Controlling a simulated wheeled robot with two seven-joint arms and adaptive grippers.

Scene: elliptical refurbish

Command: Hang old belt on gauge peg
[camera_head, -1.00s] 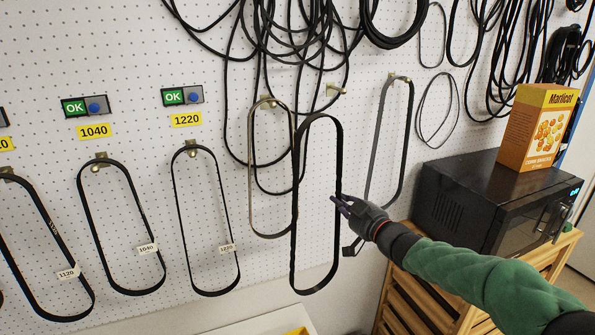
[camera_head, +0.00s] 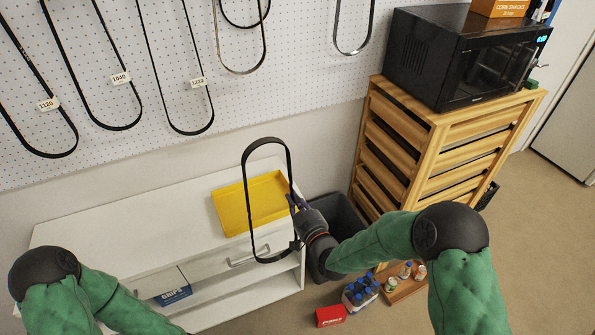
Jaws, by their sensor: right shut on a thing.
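My right gripper (camera_head: 297,207) is shut on the right side of a black loop belt (camera_head: 246,195). The belt hangs upright as a long oval in front of the white bench and yellow tray, clear of the pegboard. On the pegboard (camera_head: 300,60) hang the lower ends of belts tagged 1120 (camera_head: 73,139), 1040 (camera_head: 136,112) and 1220 (camera_head: 208,118). The pegs and their labels are above the picture. My left arm shows at the lower left, but its gripper is out of view.
A white bench (camera_head: 130,220) bears an empty yellow tray (camera_head: 224,214). A dark bin (camera_head: 345,215) stands beside it. A wooden slatted cabinet (camera_head: 440,130) with a black microwave (camera_head: 460,60) stands at right. Bottles (camera_head: 360,292) and a red box (camera_head: 330,316) are on the floor.

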